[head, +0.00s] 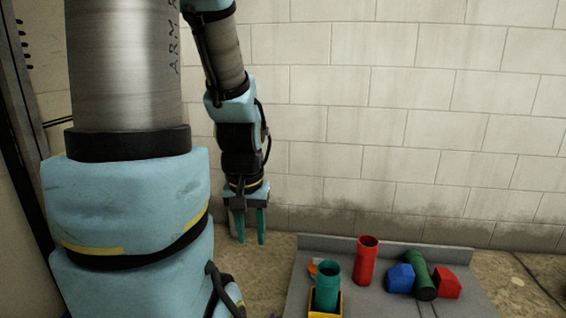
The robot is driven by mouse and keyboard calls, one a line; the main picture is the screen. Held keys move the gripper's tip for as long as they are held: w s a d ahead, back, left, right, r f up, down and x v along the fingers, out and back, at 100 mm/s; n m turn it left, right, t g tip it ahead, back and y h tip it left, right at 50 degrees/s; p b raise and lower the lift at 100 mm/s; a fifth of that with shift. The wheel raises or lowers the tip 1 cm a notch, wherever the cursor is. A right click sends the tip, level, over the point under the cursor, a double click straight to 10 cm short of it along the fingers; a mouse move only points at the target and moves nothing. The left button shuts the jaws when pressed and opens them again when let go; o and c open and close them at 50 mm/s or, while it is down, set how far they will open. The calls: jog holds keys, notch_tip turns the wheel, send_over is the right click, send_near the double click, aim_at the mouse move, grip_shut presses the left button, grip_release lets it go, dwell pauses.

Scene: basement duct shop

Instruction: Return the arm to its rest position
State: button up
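My gripper (251,236) hangs from my arm, left of centre in the head view, pointing down. Its two teal fingers are apart with a gap between them, and nothing shows in the gap. It is left of the grey work surface (324,244) and apart from the objects on it. My blue and metal arm links fill the left of the view.
On the grey surface, a teal tube (327,287) stands in a yellow holder (340,304). A red tube (366,261) stands upright. A blue block (400,279), a tilted green cylinder (418,272) and a red block (446,283) cluster at right. A block wall (420,120) stands behind.

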notch_tip(320, 180, up, 26)
jog(key=p, duration=2.4)
jog(key=shift+r, duration=0.25)
